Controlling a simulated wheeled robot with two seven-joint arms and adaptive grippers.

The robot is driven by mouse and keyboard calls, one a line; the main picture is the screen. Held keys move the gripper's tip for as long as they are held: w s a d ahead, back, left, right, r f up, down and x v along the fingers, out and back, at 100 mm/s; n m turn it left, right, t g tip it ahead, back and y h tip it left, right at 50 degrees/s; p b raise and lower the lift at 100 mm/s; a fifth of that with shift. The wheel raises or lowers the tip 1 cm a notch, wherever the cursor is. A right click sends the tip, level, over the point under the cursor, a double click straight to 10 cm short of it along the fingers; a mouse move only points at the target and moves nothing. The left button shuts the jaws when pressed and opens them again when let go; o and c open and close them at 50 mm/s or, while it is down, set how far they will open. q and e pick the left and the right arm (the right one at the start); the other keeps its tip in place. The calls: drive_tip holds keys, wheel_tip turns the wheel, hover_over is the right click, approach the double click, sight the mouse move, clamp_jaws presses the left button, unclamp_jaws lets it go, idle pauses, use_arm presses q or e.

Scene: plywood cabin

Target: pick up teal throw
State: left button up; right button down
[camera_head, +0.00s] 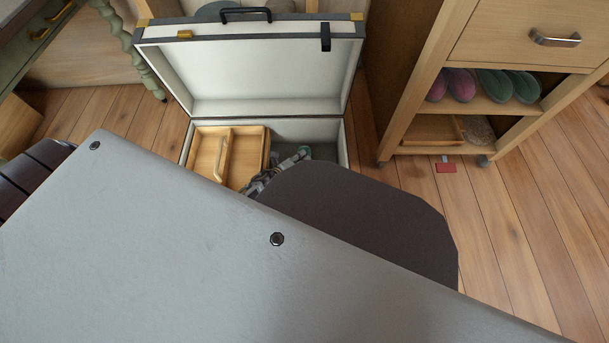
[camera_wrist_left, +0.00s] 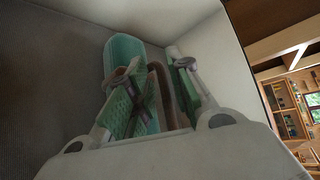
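A brown curved thing (camera_wrist_left: 158,80) shows between the fingers. In the head view the left gripper (camera_head: 285,170) is low in the case's right part, partly hidden by my arm. My right gripper is not in view.
The open suitcase (camera_head: 345,150) has its lid (camera_head: 260,75) raised at the back. A wooden tray (camera_head: 209,153) fills its left part. A wooden cabinet (camera_head: 425,110) with slippers (camera_head: 493,86) stands at right. A red tag (camera_head: 446,168) lies near it.

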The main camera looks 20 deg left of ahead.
use_arm(q)
drive_tip(key=shift+w+f, duration=0.1)
drive_tip(key=shift+w, duration=0.1)
idle(0.4)
clamp_jaws()
